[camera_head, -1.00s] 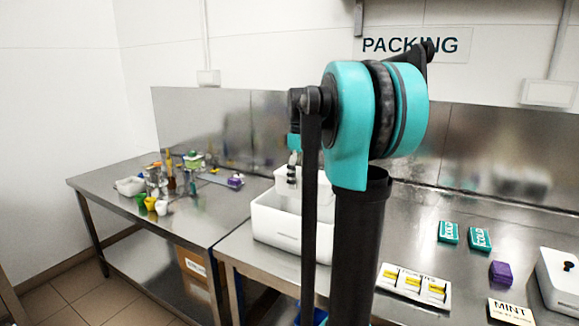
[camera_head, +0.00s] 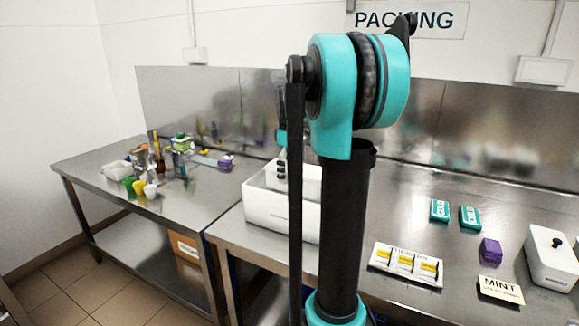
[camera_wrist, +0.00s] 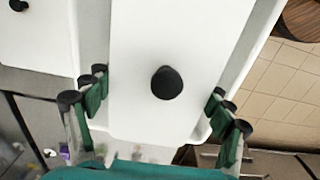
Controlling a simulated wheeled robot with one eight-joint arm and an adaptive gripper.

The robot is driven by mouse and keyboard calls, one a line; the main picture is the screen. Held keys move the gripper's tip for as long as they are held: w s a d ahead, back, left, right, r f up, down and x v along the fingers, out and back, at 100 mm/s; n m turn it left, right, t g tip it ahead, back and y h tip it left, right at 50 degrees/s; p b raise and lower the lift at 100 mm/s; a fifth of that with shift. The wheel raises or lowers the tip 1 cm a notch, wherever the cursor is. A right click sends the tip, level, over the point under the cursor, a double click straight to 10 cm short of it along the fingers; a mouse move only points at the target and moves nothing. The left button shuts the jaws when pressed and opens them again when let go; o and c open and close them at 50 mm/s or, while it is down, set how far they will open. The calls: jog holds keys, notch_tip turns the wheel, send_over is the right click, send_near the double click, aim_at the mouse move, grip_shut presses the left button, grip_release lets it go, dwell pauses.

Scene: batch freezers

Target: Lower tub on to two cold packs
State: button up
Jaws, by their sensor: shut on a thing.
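The white tub (camera_wrist: 135,50) has a black knob on top and fills the middle of the wrist view. My gripper (camera_wrist: 160,88) is shut on it, with green pads along both sides. In the head view, the tub (camera_head: 272,175) is in the mouth of the open white box (camera_head: 270,219), with my gripper (camera_head: 282,166) above it. Two teal cold packs (camera_head: 439,210) (camera_head: 470,218) lie on the bench right of my arm. The box floor, anything on it, and the tub's underside are hidden.
A label card with yellow tickets (camera_head: 407,264), a purple block (camera_head: 491,250), a MINT card (camera_head: 500,290) and a white lid with a black knob (camera_head: 552,262) lie on the right of the bench. Cups and small items crowd the left table (camera_head: 85,180).

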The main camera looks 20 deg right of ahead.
jog(key=shift+f, duration=3.8)
jog(key=shift+f, duration=0.55)
jog(key=o, duration=1.7)
jog(key=shift+o, duration=0.2)
jog(key=shift+r, duration=8)
